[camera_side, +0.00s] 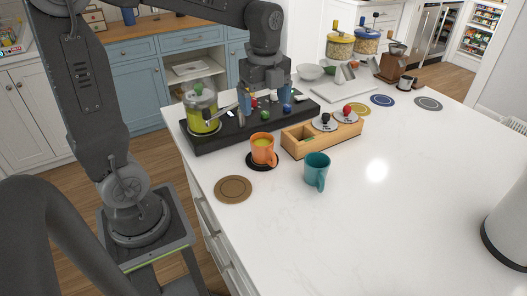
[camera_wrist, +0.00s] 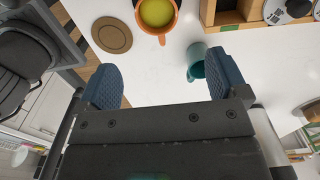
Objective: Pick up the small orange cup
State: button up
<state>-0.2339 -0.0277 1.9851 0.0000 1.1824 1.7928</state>
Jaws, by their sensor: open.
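The small orange cup (camera_side: 263,150) stands upright on a dark round coaster (camera_side: 262,167) near the counter's left edge, with yellow-green contents inside. In the wrist view the orange cup (camera_wrist: 158,34) is at the top edge, partly cut off, with its handle toward the fingers. My gripper (camera_side: 265,104) is open with blue fingers. In the side view it appears over the black tray, behind the cup and apart from it. In the wrist view my gripper (camera_wrist: 164,80) has bare white counter between its fingers.
A teal mug (camera_side: 316,171) stands to the cup's right; the teal mug (camera_wrist: 196,68) appears close to the right finger. A wooden box (camera_side: 297,147), black tray (camera_side: 205,145) and brown coaster (camera_side: 233,189) are nearby. The counter's front right is mostly clear.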

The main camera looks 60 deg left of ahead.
aim_at(263, 148)
notch_tip(263, 148, down, 8)
jog(key=shift+f, duration=0.2)
jog(key=shift+s+f, duration=0.2)
jog(key=shift+f, duration=2.5)
jog(key=shift+c, duration=0.2)
